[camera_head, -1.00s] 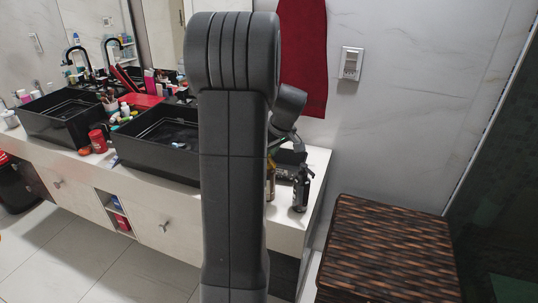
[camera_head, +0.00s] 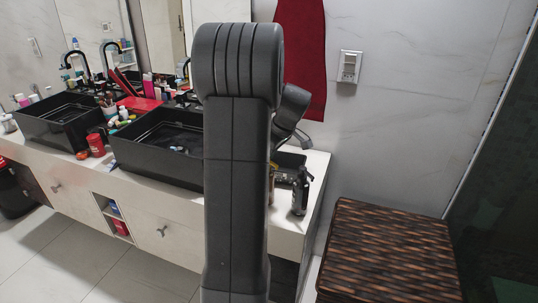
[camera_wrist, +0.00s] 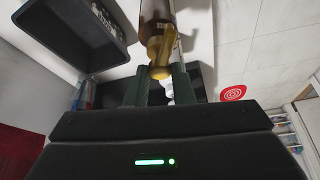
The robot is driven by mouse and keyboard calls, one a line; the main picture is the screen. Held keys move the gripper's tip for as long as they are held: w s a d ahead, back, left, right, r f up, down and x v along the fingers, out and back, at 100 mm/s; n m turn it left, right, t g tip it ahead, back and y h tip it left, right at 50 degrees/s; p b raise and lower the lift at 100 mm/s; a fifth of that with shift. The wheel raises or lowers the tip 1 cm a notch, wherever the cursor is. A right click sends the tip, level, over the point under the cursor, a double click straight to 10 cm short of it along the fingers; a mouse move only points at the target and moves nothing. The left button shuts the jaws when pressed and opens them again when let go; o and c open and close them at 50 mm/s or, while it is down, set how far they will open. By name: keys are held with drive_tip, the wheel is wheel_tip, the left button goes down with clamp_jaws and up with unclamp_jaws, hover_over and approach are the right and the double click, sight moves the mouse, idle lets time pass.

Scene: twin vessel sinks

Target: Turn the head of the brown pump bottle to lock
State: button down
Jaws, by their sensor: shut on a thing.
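The brown pump bottle (camera_wrist: 155,10) shows at the top of the wrist view, with its yellow-amber head (camera_wrist: 160,50) toward me. My gripper (camera_wrist: 158,78) is shut on that head, with one dark green finger on each side of it. In the head view the bottle (camera_head: 271,186) is mostly hidden behind my arm, at the right end of the counter. My fingers are hard to make out there. How far the head is turned cannot be told.
A dark pump bottle (camera_head: 300,191) stands just right of the brown one, near the counter's right end. Black vessel sinks (camera_head: 150,165) and (camera_head: 62,125) stand to the left. A red jar (camera_head: 96,145) is between them. A woven brown hamper (camera_head: 395,245) stands right of the counter.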

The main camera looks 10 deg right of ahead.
drive_tip(key=c, duration=1.2)
unclamp_jaws()
drive_tip(key=v, duration=1.3)
drive_tip(key=shift+r, duration=0.4)
drive_tip(key=shift+d, duration=0.1)
drive_tip(key=x, duration=1.3)
drive_tip(key=shift+f, duration=0.4)
